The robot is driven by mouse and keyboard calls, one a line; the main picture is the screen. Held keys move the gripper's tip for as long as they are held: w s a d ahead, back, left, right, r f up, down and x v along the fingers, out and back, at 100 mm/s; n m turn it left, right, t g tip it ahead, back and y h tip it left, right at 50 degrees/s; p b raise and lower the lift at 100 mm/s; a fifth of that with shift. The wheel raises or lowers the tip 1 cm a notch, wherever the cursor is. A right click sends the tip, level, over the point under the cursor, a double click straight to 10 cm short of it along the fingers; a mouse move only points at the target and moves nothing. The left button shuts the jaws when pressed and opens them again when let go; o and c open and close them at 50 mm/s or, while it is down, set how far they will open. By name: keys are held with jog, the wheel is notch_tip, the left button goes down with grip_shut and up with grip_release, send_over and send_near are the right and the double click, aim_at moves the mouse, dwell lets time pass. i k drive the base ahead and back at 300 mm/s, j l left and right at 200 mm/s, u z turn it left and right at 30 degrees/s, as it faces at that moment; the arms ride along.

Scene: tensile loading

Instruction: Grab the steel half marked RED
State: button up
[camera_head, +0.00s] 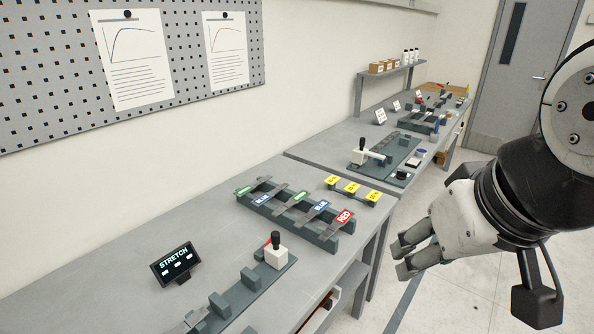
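The steel half marked RED (344,217) lies at the right front end of a dark green-grey rack (318,241) on the bench. Its red label faces up. Other steel halves with blue labels (321,205) and green labels (300,196) lie beside it in the same rack. My gripper (403,257) is off the right side of the bench, in front of and to the right of the RED half, clear of it. Its two grey fingers point left, with a gap between them and nothing visible in it.
A small rack with yellow-labelled pieces (352,188) stands behind the RED half. A fixture with a black-knobbed clamp (277,252) stands in front of the rack, near a STRETCH display (175,264). The floor right of the bench is mostly free.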

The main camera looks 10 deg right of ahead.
aim_at(345, 217)
jog(key=i+l+u, duration=0.3)
jog(key=i+l, duration=0.45)
jog(key=l, duration=0.1)
